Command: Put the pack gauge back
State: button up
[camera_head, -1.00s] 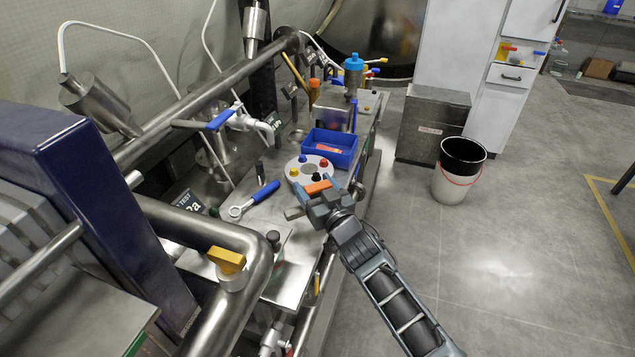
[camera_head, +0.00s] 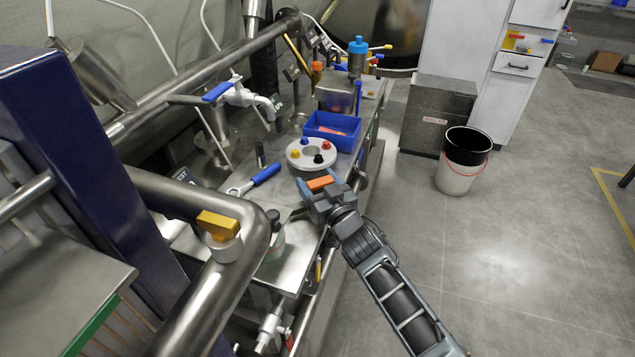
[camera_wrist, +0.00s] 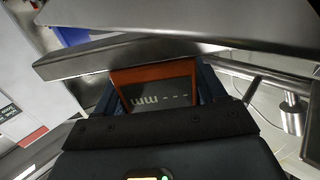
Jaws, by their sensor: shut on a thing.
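My gripper (camera_head: 318,187) is shut on an orange, block-like thing, the pack gauge (camera_head: 320,183), above the front edge of the steel bench. In the wrist view the gauge (camera_wrist: 155,88) shows an orange frame around a dark display with "mm" and dashes. It sits between the two dark fingers, just under a steel plate edge that fills the top of that view. A pale round disc (camera_head: 298,159) with coloured knobs lies on the bench just beyond the gripper. A blue tray (camera_head: 345,143) with something orange-red in it stands behind the disc.
A blue-handled wrench (camera_head: 264,175) lies left of the disc. A thick steel pipe with a yellow-handled valve (camera_head: 218,225) stands at front left. A steel tap (camera_head: 245,97) reaches over the bench.

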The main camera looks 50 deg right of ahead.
jog(key=shift+f+b, duration=0.65)
jog(key=o, duration=1.1)
jog(key=shift+b+v, duration=0.7)
jog(key=shift+v, duration=3.25)
